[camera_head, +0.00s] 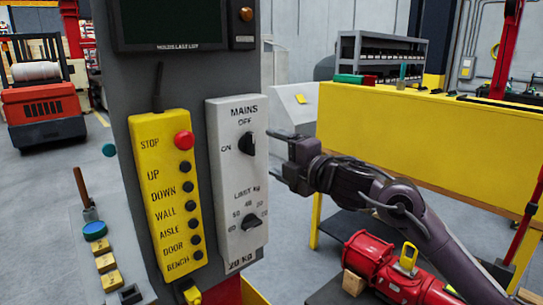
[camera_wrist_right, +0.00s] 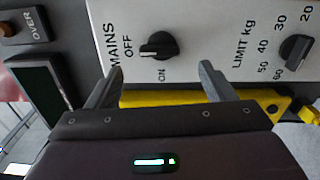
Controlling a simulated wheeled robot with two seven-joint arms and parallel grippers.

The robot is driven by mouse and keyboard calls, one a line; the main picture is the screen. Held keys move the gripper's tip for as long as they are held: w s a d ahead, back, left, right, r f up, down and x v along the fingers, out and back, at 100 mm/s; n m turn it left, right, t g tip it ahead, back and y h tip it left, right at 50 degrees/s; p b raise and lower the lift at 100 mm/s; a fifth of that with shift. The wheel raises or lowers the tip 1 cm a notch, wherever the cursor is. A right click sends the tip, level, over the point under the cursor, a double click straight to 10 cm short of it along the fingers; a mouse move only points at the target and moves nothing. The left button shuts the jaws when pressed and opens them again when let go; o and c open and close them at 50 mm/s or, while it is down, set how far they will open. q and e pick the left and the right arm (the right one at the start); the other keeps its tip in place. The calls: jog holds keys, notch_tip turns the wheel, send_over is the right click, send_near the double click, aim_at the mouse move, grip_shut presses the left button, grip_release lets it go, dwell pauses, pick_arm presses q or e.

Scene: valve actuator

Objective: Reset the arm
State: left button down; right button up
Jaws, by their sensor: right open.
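A grey post carries a white MAINS box (camera_head: 235,185) and a yellow button pendant (camera_head: 165,200). The pendant has a red STOP button (camera_head: 184,140) and several dark buttons, labelled UP, DOWN, WALL, AISLE, DOOR and BENCH. The black mains knob (camera_head: 247,144) has its bar along the OFF direction; it also shows in the right wrist view (camera_wrist_right: 158,46). A black limit knob (camera_head: 251,222) sits below it; its exact setting is unclear. My right gripper (camera_head: 275,157) is open and empty, just right of the mains knob, its fingers (camera_wrist_right: 163,70) pointing at the box. My left gripper is out of view.
A dark screen (camera_head: 170,22) and an orange lamp (camera_head: 246,14) are above. A blue button (camera_head: 95,230) and a brown-handled lever (camera_head: 84,190) are at lower left. A yellow bench (camera_head: 410,130) stands behind my right arm, with red machinery (camera_head: 375,265) below. A red forklift (camera_head: 42,105) is far left.

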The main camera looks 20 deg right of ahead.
dwell(0.3)
jog(key=w+d+f+m+g+h, duration=0.1)
jog(key=w+d+f+m, duration=0.15)
jog(key=f, duration=0.55)
jog(key=w+d+f+m+g+h, duration=0.1)
jog(key=w+d+f+m, duration=0.15)
jog(key=f, duration=0.55)
jog(key=w+d+f+m+h, duration=0.1)
jog(key=f+m, duration=0.2)
jog(key=f, duration=0.5)
jog(key=s+d+f+m+g+h, duration=0.1)
jog(key=s+f+m+g, duration=0.2)
jog(key=f, duration=1.2)
jog(key=s+d+f+m+g+h, duration=0.1)
jog(key=s+f+m+g, duration=0.35)
jog(key=f, duration=1.05)
jog(key=s+a+f+m+g, duration=0.2)
jog(key=s+f, duration=2)
jog(key=s, duration=0.1)
jog(key=s+a+f+m+g, duration=0.1)
jog(key=s+f, duration=0.4)
jog(key=s, duration=0.9)
jog(key=s+a+f+m+g+h, duration=0.1)
jog(key=s+a+f, duration=0.4)
jog(key=s, duration=0.9)
jog(key=shift+s+a+f+m+g, duration=0.25)
jog(key=shift+m+g, duration=0.2)
jog(key=shift+g, duration=0.8)
